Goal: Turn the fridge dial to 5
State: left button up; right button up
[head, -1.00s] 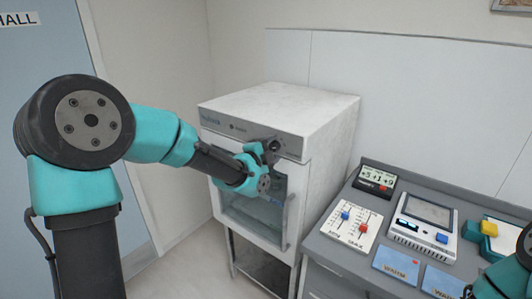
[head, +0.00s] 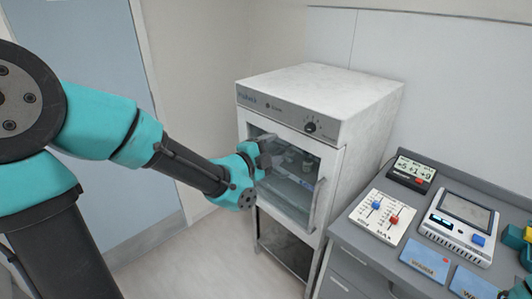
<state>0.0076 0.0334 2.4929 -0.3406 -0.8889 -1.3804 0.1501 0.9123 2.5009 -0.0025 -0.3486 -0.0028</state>
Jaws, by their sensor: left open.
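The white fridge (head: 352,82) stands on a dark frame against the wall in the middle of the view. Its black dial (head: 311,127) sits at the right of the grey panel along the fridge's top front edge. Small marks surround the dial, too small to read. My left gripper (head: 264,156) is open and empty in front of the glass door (head: 290,180), below and to the left of the dial and apart from it. My right gripper cannot be made out; only a bit of teal shows at the right edge.
A vertical handle (head: 320,205) is on the door's right side. The grey counter (head: 345,240) at right holds a slider box (head: 383,217), a small display (head: 411,172), a device with a screen (head: 460,225) and blue cards (head: 425,260). Floor is clear at the lower middle.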

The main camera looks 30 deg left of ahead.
pick_arm(q)
jog(key=shift+v, duration=1.1)
notch_tip(320, 180, down, 26)
jog(key=d+n+g+y, duration=0.1)
jog(key=d+n+g, duration=0.2)
jog(key=n+g, duration=0.55)
jog(key=s+d+f+n+g, duration=0.2)
jog(key=s+f+n+g, duration=0.2)
jog(key=s+f, duration=0.3)
jog(key=s+d+f+n+g, duration=0.2)
jog(key=s+f+n+g, duration=0.2)
jog(key=f, duration=1.1)
jog(key=s+n, duration=0.2)
jog(key=shift+s+d, duration=0.4)
